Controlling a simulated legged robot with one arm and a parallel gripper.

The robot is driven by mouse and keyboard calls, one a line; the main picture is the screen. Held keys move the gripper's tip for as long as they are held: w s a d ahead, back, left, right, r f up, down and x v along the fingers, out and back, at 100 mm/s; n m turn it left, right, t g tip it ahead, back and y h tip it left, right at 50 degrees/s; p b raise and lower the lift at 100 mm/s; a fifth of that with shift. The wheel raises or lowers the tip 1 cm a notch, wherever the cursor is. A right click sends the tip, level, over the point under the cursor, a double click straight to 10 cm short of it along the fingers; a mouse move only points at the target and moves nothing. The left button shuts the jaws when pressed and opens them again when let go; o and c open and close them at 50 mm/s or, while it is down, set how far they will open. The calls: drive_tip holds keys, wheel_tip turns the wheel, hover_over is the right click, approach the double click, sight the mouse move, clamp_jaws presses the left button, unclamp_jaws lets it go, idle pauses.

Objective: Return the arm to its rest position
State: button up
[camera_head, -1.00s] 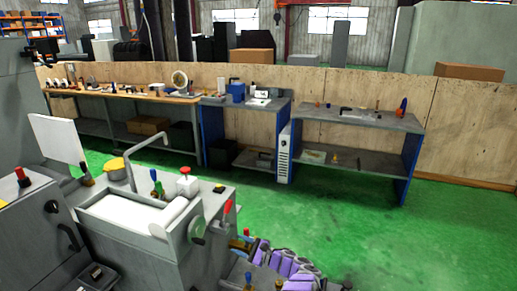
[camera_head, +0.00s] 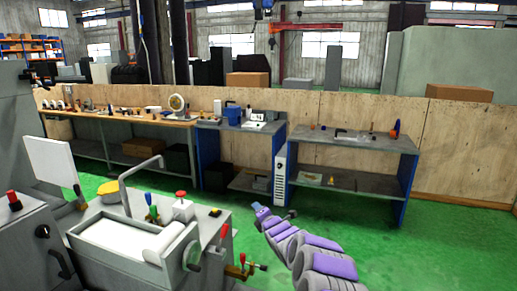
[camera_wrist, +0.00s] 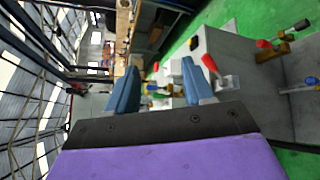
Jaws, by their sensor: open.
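My arm, purple and grey, rises from the bottom right of the head view. Its end, my gripper (camera_head: 262,211), is small there and sits in the air right of the grinder. In the wrist view my gripper (camera_wrist: 163,88) shows two blue fingers standing apart with nothing between them. The cylindrical grinder (camera_head: 130,262) is a grey machine at the lower left, with a red-topped button box (camera_head: 183,207) and red-handled levers. Part of the grinder (camera_wrist: 228,55) also shows at the right of the wrist view, beyond the fingers.
Workbenches (camera_head: 357,143) with several tools stand along a wooden partition (camera_head: 460,155) at the back. The green floor (camera_head: 440,240) is clear to the right of my arm. A white panel (camera_head: 52,160) stands at the left of the grinder.

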drive_tip(key=s+d+r+m+g+h, duration=0.15)
drive_tip(key=s+m, duration=0.25)
drive_tip(key=s, duration=0.4)
drive_tip(key=s+d+r+m+g+h, duration=0.1)
drive_tip(key=s+d+r+m+g, duration=0.15)
drive_tip(key=s+m, duration=0.45)
drive_tip(key=s+d+r+m+g+h, duration=0.1)
drive_tip(key=s+d+r+m+g, duration=0.15)
drive_tip(key=s, duration=0.75)
drive_tip(key=s+d+m+g, duration=0.2)
drive_tip(key=s+m+g, duration=0.1)
drive_tip(key=s, duration=1.1)
drive_tip(key=s+d+f+m+g+h, duration=0.1)
drive_tip(key=s+m, duration=0.5)
drive_tip(key=s, duration=0.9)
drive_tip(key=s+d+f+m+g, duration=0.1)
drive_tip(key=s+d+m+g, duration=0.2)
drive_tip(key=s, duration=1.2)
drive_tip(key=m+g, duration=0.1)
drive_tip(key=g, duration=0.2)
drive_tip(key=shift+d+f, duration=0.2)
drive_tip(key=shift+d, duration=0.05)
drive_tip(key=shift+w+h, duration=0.1)
drive_tip(key=shift+h, duration=0.15)
